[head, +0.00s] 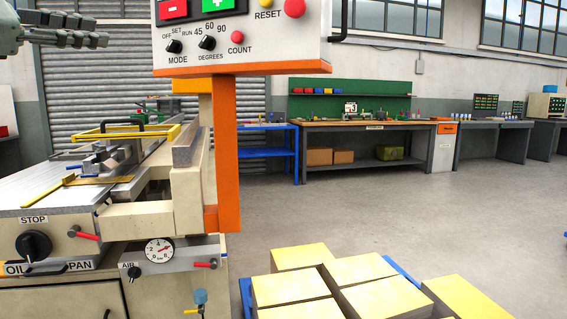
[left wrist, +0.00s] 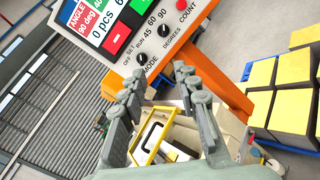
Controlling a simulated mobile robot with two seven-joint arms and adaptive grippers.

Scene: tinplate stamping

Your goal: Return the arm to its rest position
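My left gripper (head: 97,29) is at the upper left of the head view, raised above the stamping machine and left of its control panel (head: 243,32). In the left wrist view the fingers of the left gripper (left wrist: 160,75) stand apart with nothing between them. Behind them are the panel (left wrist: 125,32), with its MODE and DEGREES knobs, and a yellow frame with a black handle (left wrist: 152,140). The gripper appears clear of the machine. My right gripper is in neither view.
An orange post (head: 223,150) carries the panel beside the machine bed (head: 60,195). Blocks with yellow tops (head: 345,270) stand on a blue pallet at the lower middle. A workbench (head: 365,127) is at the back. Open floor (head: 400,210) lies between.

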